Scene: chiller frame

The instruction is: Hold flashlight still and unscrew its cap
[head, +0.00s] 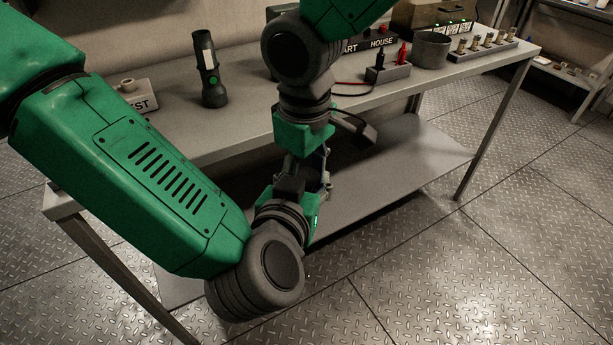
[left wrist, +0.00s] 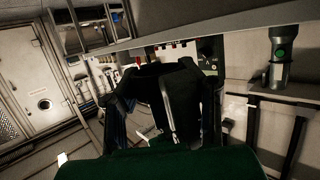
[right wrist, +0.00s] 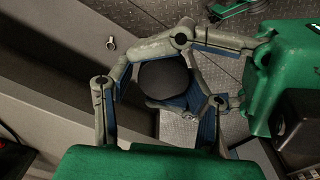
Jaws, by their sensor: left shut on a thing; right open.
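A flashlight (head: 208,72) stands upright on the bench, dark with a pale strip on its barrel. It also shows in the left wrist view (left wrist: 279,62) with a green spot. My left gripper (head: 305,184) is shut on a dark round-ended thing (right wrist: 165,78) in front of the bench. I see it nearly end-on, and cannot tell for certain if it is a second flashlight. My right gripper (head: 314,162) is open just above my left one, its fingers spread on either side of that thing. In the head view my arms hide most of it.
The bench (head: 180,112) carries a labelled block (head: 138,96) at left. A grey block with red and black plugs (head: 388,70), a grey cup (head: 432,50) and a rack of fittings (head: 483,46) stand at right. A lower shelf (head: 400,165) is bare.

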